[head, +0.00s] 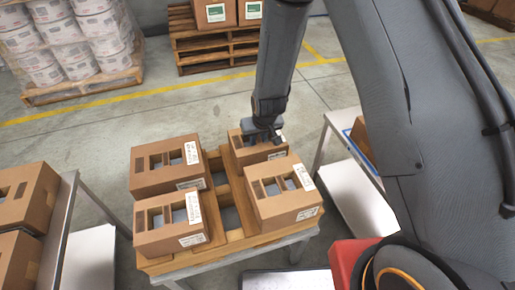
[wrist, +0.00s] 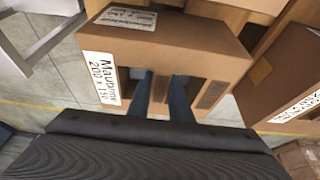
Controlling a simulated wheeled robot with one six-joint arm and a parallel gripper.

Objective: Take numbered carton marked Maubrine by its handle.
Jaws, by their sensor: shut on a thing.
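The brown carton marked Maubrine (wrist: 185,45) fills the upper middle of the wrist view, its white label reading "Maubrine" and a number line on the left. In the head view this carton (head: 246,156) sits at the far right place on a wooden pallet. My gripper (head: 264,137) is down on its top and hides part of it. In the wrist view the two fingers of my gripper (wrist: 163,90) reach into the cut-outs either side of a cardboard strip, the handle (wrist: 161,92), and are shut on it.
Three similar cartons (head: 168,165) (head: 170,222) (head: 285,192) share the wooden pallet (head: 236,237) on a metal table. Side tables with cartons stand left (head: 22,197) and right (head: 364,140). Wrapped tubs (head: 70,45) and stacked pallets (head: 212,48) stand behind on open floor.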

